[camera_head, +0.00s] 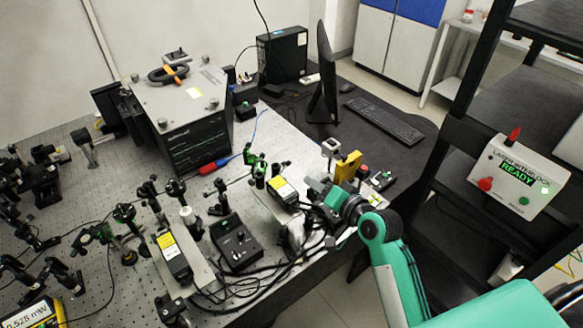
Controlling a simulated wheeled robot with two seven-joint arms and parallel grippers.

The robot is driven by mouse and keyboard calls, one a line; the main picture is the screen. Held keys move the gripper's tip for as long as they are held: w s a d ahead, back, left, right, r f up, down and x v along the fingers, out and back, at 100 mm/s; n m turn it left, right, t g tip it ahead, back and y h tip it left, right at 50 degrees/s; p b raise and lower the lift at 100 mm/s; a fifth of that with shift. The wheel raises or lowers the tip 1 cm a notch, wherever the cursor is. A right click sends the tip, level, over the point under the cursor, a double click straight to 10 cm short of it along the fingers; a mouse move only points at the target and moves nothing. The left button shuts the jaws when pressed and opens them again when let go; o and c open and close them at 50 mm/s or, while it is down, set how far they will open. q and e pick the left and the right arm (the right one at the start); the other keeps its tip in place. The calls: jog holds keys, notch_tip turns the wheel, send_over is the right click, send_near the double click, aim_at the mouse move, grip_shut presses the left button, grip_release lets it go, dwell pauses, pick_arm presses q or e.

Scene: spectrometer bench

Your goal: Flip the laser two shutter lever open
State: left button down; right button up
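Two laser modules with yellow labels stand on the bench: a front-left one (173,253) and one further back (284,191) at centre. I cannot read which is laser two. A yellow upright part (347,166) and a white-topped post (330,147) stand behind the rear laser. I cannot make out a shutter lever for certain. My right gripper (314,194) is just right of the rear laser, low over the bench edge. Its fingers are small and mixed with dark parts, so I cannot tell whether they are open or touching anything. My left gripper is out of view.
A black control box (234,243) with cables sits between the lasers. Optic mounts crowd the left bench. A large grey instrument (185,110) stands behind. A monitor (325,75) and keyboard (372,119) are at the back. The interlock box (519,176) at right reads READY.

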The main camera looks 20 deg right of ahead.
jog(key=p+x, duration=0.2)
jog(key=x, duration=0.8)
jog(key=shift+w+r+p, duration=0.1)
jog(key=shift+p, duration=0.3)
jog(key=shift+w+a+f, duration=0.25)
jog(key=shift+w+a, duration=0.05)
jog(key=shift+w, duration=0.25)
